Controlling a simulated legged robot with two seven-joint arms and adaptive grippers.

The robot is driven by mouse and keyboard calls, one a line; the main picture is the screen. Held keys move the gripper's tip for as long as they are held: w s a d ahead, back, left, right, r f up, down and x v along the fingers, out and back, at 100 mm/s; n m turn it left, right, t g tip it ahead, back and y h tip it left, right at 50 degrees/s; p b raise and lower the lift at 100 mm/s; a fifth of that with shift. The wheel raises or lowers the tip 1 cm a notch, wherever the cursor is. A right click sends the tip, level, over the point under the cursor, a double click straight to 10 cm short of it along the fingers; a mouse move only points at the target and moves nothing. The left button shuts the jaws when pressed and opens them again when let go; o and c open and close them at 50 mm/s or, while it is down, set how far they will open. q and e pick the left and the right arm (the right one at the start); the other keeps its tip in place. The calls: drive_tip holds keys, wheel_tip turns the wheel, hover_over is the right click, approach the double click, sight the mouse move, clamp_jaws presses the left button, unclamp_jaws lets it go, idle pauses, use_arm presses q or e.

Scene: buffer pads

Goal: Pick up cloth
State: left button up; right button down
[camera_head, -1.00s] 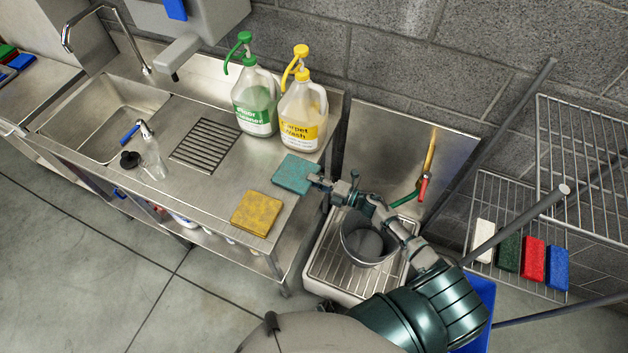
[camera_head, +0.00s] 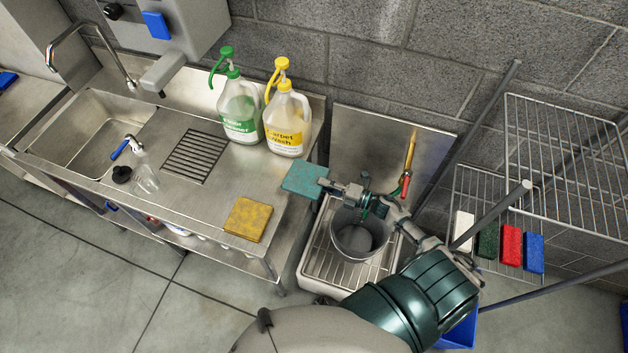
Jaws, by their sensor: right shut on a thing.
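A teal cloth (camera_head: 303,179) is held flat at the tip of my right gripper (camera_head: 326,187). The gripper is shut on the cloth's right edge. The cloth is near the right end of the steel counter, and part of it reaches over the gap beside the counter. A yellow cloth (camera_head: 247,219) lies flat on the counter's front right corner, apart from the gripper. My left gripper is not in view.
A metal bucket (camera_head: 360,238) stands in the floor basin (camera_head: 325,262) under my right arm. Two jugs, green-topped (camera_head: 238,108) and yellow-topped (camera_head: 287,122), stand at the counter's back. A wire rack (camera_head: 570,150) with several coloured pads is at right.

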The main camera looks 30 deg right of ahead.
drive_tip(key=s+d, duration=0.1)
drive_tip(key=s+d+r+p, duration=0.1)
drive_tip(key=s, duration=0.1)
drive_tip(key=s+d+r, duration=0.1)
drive_tip(key=shift+s+d+p, duration=0.1)
drive_tip(key=shift+s+p, duration=0.1)
drive_tip(key=shift+p, duration=0.2)
